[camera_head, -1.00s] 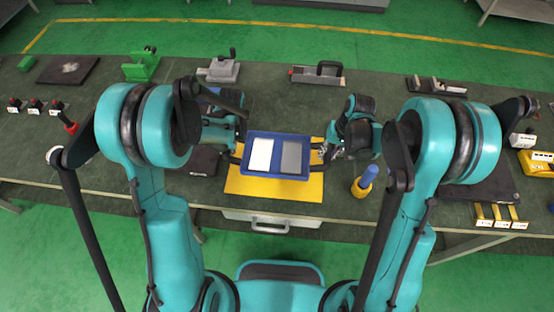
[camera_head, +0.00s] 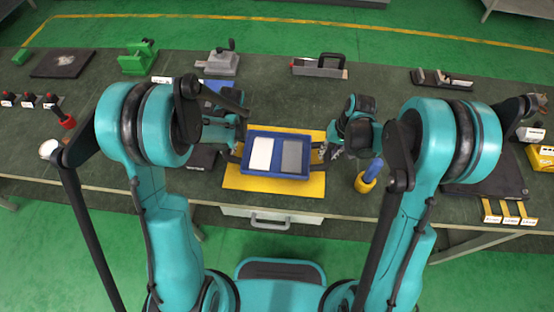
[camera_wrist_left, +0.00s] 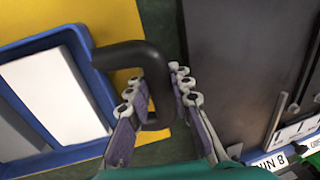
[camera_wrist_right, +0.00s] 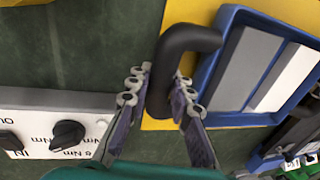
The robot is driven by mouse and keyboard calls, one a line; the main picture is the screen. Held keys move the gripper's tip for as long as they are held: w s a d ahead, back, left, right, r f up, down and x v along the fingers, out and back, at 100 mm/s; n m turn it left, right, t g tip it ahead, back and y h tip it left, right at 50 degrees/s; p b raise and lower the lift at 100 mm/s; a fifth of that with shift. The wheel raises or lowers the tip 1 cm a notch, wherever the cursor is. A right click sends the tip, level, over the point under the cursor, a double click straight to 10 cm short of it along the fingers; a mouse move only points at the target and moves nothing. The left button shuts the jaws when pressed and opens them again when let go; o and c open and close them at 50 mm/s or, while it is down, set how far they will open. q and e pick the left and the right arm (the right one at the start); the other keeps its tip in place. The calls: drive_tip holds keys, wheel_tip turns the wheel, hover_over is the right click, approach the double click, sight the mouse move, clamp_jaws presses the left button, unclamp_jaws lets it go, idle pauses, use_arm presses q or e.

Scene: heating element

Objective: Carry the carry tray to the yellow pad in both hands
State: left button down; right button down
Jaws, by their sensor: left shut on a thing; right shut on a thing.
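The carry tray (camera_head: 275,176) is blue with a white block and a grey block in it, and a dark handle at each end. In the head view it is over the yellow pad (camera_head: 235,183), whose yellow shows around it. Whether the tray touches the pad I cannot tell. My left gripper (camera_wrist_left: 155,100) is shut on the left handle (camera_wrist_left: 135,58). My right gripper (camera_wrist_right: 158,95) is shut on the right handle (camera_wrist_right: 188,40). The tray looks about level. The pad's middle is hidden under the tray.
A blue peg in a yellow ring base (camera_head: 366,184) stands close to the right of the pad. A dark plate (camera_head: 203,157) lies to the left. Grey and green fixtures (camera_head: 138,57) stand along the back. The bench's front edge lies just below the pad.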

use_arm(q)
drive_tip(key=shift+f, duration=0.45)
use_arm(e)
drive_tip(key=shift+f, duration=0.4)
use_arm(q)
drive_tip(key=c, duration=1.8)
unclamp_jaws()
drive_tip(key=shift+f+b, duration=0.15)
drive_tip(key=shift+b, duration=0.25)
use_arm(e)
drive_tip(key=c, duration=1.8)
unclamp_jaws()
drive_tip(key=shift+f, duration=0.2)
use_arm(q)
drive_tip(key=o, duration=0.4)
use_arm(e)
drive_tip(key=o, duration=0.4)
drive_tip(key=shift+r, duration=0.2)
use_arm(q)
drive_tip(key=shift+o, duration=0.2)
drive_tip(key=shift+r, duration=0.2)
use_arm(e)
drive_tip(key=shift+o, duration=0.2)
